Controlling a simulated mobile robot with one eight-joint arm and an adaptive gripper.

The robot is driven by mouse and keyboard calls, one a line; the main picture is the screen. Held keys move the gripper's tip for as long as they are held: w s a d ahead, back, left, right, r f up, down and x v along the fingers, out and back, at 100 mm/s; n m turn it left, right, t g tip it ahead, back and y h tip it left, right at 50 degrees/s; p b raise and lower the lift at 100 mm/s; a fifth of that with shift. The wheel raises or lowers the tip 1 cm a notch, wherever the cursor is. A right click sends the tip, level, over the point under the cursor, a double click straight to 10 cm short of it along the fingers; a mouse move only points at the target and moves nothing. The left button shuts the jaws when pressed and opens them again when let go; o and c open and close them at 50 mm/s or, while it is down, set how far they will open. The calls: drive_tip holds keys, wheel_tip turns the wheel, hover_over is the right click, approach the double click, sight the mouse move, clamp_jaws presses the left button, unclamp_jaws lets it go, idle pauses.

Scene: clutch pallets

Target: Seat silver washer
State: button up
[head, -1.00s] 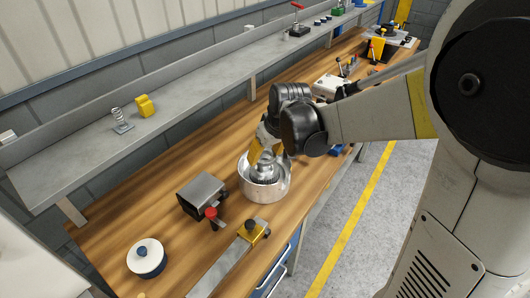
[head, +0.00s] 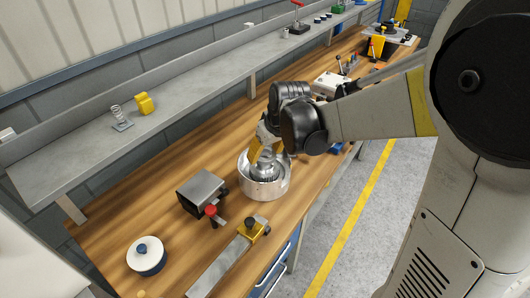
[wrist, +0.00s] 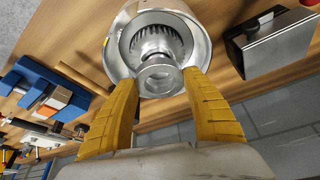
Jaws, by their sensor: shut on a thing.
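The silver washer (wrist: 160,81) is a shiny ring between my gripper's two yellow fingertips (wrist: 160,76) in the wrist view. My gripper is shut on it. Behind it, the round silver housing (wrist: 113,48) shows a toothed ring and a stepped silver centre part (wrist: 152,42). In the head view my gripper (head: 262,152) reaches down over the open top of the housing (head: 264,190), which stands on the bench. The washer is hard to tell apart from the shiny parts there. Whether it touches the centre part cannot be told.
A grey block (head: 202,190) and a red-knobbed clamp (head: 212,212) stand left of the housing. A metal bar with a yellow block (head: 252,230) lies in front. A white round pot with a blue knob (head: 147,256) stands at the near left. Bare wood (head: 125,210) lies between.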

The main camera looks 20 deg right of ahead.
drive_tip(key=shift+f, duration=0.15)
drive_tip(key=shift+f+b, duration=0.5)
drive_tip(key=shift+f+b, duration=0.65)
drive_tip(key=shift+f, duration=0.15)
idle(0.6)
drive_tip(key=o, duration=1.8)
drive_tip(key=shift+o, duration=0.2)
drive_tip(key=shift+r+p, duration=2.8)
drive_tip(key=shift+r, duration=0.75)
